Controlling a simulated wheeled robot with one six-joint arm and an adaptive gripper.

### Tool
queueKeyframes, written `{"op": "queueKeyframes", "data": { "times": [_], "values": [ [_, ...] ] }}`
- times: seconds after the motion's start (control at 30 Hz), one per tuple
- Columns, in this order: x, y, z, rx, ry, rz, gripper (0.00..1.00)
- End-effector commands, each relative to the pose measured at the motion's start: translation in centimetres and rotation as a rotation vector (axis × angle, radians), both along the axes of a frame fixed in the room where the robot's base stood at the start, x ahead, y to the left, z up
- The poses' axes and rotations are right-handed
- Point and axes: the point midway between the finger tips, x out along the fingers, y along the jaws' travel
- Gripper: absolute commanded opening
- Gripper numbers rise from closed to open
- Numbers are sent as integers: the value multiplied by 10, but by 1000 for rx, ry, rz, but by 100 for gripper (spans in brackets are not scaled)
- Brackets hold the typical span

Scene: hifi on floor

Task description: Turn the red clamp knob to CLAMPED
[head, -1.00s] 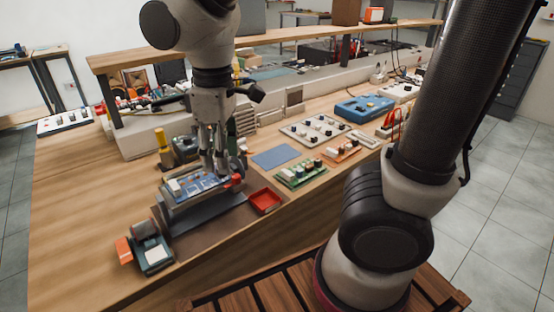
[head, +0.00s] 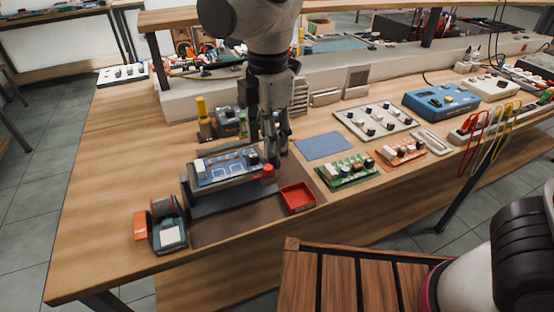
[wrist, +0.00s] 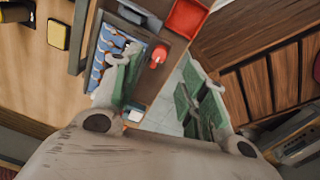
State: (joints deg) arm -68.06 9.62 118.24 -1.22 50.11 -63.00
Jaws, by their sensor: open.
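The red clamp knob (head: 264,171) sits at the right front end of the grey fixture (head: 232,192), which holds a blue circuit board (head: 226,166). In the wrist view, the knob (wrist: 158,56) lies near the board, ahead of and between my open fingers (wrist: 163,88). In the head view, my gripper (head: 275,152) points down just behind and slightly right of the knob. Its jaws are empty and apart from the knob as far as I can see. The CLAMPED marking is not readable.
A red tray (head: 298,198) is just right of the fixture. A tape dispenser-like device (head: 166,228) stands at its left. A yellow-topped bottle (head: 204,118) and a dark green device are behind. A green board (head: 347,171) and blue mat (head: 323,146) lie right.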

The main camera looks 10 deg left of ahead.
Motion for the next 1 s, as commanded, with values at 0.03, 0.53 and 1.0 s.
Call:
{"op": "queueKeyframes", "data": {
  "times": [0.03,0.53,1.0],
  "values": [
    [0,0,-3,-2,1,11,43],
    [2,1,-72,-3,0,15,43],
    [2,1,-77,-2,0,14,19]
  ]
}}
